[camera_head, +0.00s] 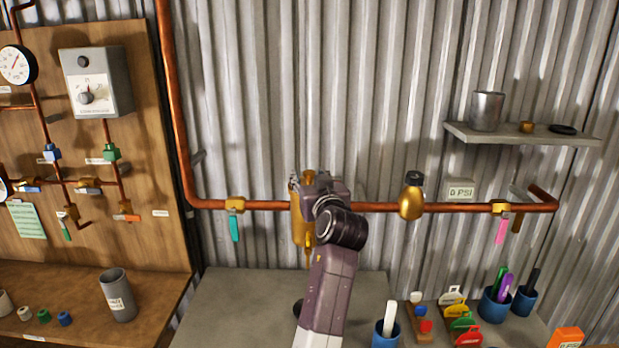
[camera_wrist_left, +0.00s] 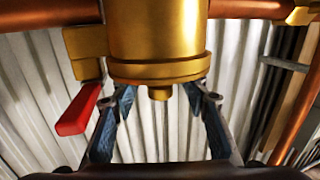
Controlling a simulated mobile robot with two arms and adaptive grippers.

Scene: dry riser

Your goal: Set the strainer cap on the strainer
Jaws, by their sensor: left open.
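The brass strainer (camera_head: 301,222) is on the horizontal copper pipe at the wall, partly hidden behind my left arm. In the left wrist view the strainer (camera_wrist_left: 158,30) fills the top middle. A wide brass rim with a small knob, apparently the strainer cap (camera_wrist_left: 158,72), sits against the strainer's end with no gap showing. I cannot tell how firmly it is seated. My left gripper (camera_head: 308,181) is at the strainer. Its fingers (camera_wrist_left: 158,98) are spread on both sides of the knob, apart from it. My right gripper is not in view.
A red lever (camera_wrist_left: 78,112) is close beside the left finger in the wrist view. A teal-handled valve (camera_head: 234,222) and a brass bulb (camera_head: 411,202) are along the pipe. A shelf (camera_head: 500,138) holds a metal cup (camera_head: 487,110). Blue cups and coloured tags crowd the bench's right.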

